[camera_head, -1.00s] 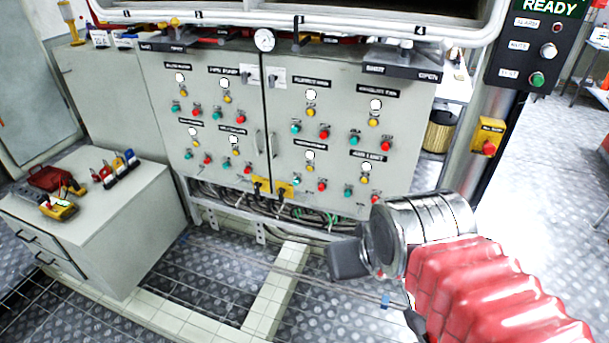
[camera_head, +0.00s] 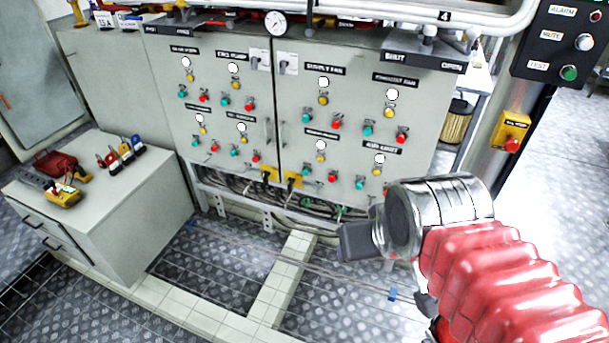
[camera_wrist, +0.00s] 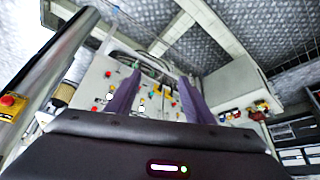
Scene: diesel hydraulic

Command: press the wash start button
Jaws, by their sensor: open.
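A grey two-door control cabinet (camera_head: 222,130) stands ahead, with rows of green and red push buttons, yellow knobs and white lamps under black labels. The lower labels are too small to read surely, so I cannot tell which button is wash start. One green button (camera_head: 360,183) sits low on the right door, and a red button (camera_head: 402,134) sits above and right of it. My gripper (camera_wrist: 158,77) is open and empty in the wrist view, its two purple fingers apart and pointing toward the cabinet. In the head view my arm's end is in front of the cabinet's lower right, apparently apart from it.
A grey drawer bench (camera_head: 150,190) with padlocks and a yellow meter stands at left. Pipes and a gauge (camera_head: 276,23) run above the cabinet. At right are a yellow emergency-stop box (camera_head: 512,131) and a black alarm panel (camera_head: 560,45). Cables hang below the cabinet.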

